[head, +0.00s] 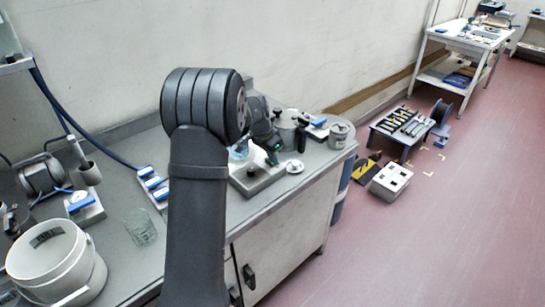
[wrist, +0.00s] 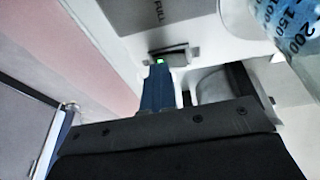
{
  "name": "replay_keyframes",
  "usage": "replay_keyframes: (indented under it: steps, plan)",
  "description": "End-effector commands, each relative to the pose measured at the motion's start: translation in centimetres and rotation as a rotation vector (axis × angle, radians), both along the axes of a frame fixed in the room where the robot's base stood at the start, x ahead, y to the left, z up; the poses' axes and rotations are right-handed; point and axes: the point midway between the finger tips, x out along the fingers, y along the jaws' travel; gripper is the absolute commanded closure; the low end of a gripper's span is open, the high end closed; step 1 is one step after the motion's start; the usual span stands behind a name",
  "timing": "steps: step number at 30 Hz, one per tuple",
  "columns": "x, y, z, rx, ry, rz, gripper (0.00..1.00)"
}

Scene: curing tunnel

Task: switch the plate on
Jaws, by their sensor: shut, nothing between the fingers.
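The plate (head: 262,184) is a pale, low box on the bench with a dark round knob (head: 251,171) on its near side. A clear beaker (head: 239,151) is at its back left, partly hidden by my arm; its printed scale shows in the wrist view (wrist: 288,22). My gripper (head: 272,158) is shut and empty at the plate's right part. In the wrist view its blue fingers (wrist: 157,88) reach a dark switch-like part (wrist: 180,52), with a small green light (wrist: 159,61) at the tips. Whether they touch it I cannot tell.
A blue-and-white strip (head: 152,184), a glass (head: 141,228) and a white bucket (head: 55,262) are to the left.

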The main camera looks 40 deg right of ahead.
Motion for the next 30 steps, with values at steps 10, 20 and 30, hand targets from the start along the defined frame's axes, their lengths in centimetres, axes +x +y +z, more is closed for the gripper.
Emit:
replay_keyframes:
  steps: [10, 20, 30]
  plan:
    - [1.4, 0.1, 0.3, 0.000, -0.004, 0.002, 1.00]
    - [1.4, 0.0, 0.8, -0.001, -0.004, 0.001, 1.00]
    - [2.1, 0.9, 7.4, -0.004, -0.007, 0.002, 1.00]
